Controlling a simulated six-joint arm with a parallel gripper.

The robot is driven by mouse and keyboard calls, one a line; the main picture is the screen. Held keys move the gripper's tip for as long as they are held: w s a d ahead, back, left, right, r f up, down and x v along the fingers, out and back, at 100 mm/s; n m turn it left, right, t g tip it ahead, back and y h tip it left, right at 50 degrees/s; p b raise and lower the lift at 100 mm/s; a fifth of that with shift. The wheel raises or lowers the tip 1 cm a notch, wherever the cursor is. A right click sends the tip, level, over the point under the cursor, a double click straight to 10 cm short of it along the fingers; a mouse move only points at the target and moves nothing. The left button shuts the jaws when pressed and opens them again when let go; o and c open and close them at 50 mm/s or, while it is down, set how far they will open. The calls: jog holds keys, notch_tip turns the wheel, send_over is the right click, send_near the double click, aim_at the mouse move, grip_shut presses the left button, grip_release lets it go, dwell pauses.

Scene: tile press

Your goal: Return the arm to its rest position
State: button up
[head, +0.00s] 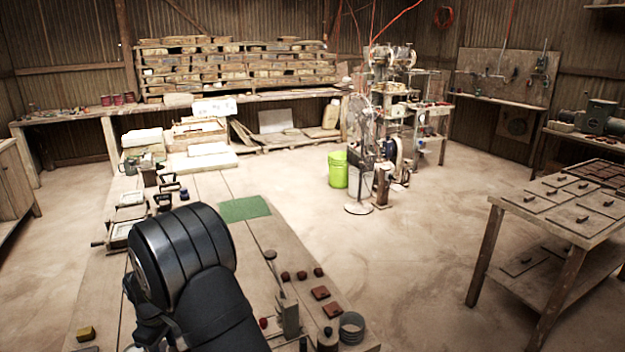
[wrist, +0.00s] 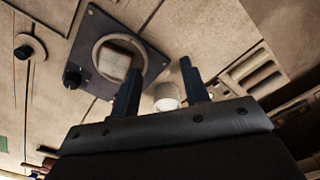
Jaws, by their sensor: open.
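My arm (head: 195,265) reaches up from the bottom of the head view over the long wooden worktable (head: 205,190). My gripper's jaws are hidden in that view by the arm itself. In the wrist view my gripper (wrist: 160,76) shows two dark fingers, spread apart with nothing held between them. A dark square plate with a round rim (wrist: 85,52) lies beyond the left finger. A brownish piece (wrist: 115,65) sits inside the rim. A white rounded object (wrist: 167,95) shows between the fingers, farther away.
A side table (head: 530,207) with tiles stands right, across open floor.

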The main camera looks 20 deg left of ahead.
jog(key=w+d+r+g, duration=0.1)
jog(key=w+d+r, duration=0.3)
jog(key=w+d, duration=0.8)
jog(key=w+d+r+g, duration=0.1)
jog(key=w+d+r, duration=0.55)
jog(key=w, duration=0.85)
jog(key=w+d+f+m+y, duration=0.1)
jog(key=d+f+m, duration=0.3)
jog(key=d, duration=0.7)
jog(key=w+d+f+m+y, duration=0.2)
jog(key=d+f+m+y, duration=0.1)
jog(key=d, duration=0.8)
jog(key=shift+f+m+g, duration=0.3)
jog(key=shift+f+m, duration=0.15)
jog(key=shift+m, duration=0.85)
jog(key=shift+o, duration=0.5)
jog(key=shift+w+d, duration=0.1)
